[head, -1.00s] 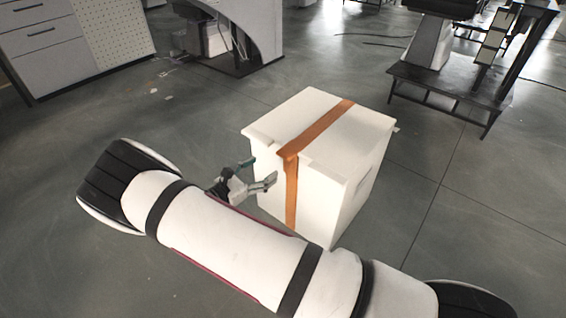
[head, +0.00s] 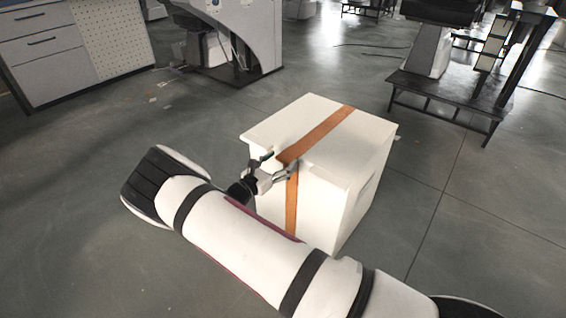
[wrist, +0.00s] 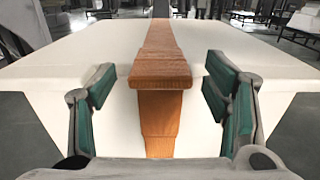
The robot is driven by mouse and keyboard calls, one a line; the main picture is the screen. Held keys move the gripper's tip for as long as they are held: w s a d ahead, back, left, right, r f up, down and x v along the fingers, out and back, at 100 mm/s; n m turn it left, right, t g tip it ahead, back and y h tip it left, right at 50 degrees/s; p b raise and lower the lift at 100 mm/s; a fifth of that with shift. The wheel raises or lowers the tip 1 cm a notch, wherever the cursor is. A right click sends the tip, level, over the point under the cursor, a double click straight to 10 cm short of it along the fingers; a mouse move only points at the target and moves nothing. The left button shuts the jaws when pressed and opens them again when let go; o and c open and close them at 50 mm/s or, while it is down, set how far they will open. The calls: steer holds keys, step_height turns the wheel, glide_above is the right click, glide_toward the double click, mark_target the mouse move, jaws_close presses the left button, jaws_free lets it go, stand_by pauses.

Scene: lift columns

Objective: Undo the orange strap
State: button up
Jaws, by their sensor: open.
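A white box (head: 345,190) stands on the floor with an orange strap (head: 322,135) running over its lid and down its near face. In the wrist view the strap (wrist: 160,52) runs back along the lid, with a thicker orange piece at the lid's near edge and a narrower length hanging below. My gripper (head: 280,168) is at the top near edge of the box, by the bend of the strap. In the wrist view its green-padded fingers (wrist: 164,108) are open, one on each side of the hanging strap, with visible gaps and nothing held.
A grey drawer cabinet (head: 50,60) stands at the far left and a curved machine (head: 240,40) behind the box. A dark low stand (head: 440,95) is at the back right. The floor around the box is clear.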

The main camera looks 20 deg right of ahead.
steer(key=shift+x, duration=0.8)
steer(key=shift+c, duration=0.6)
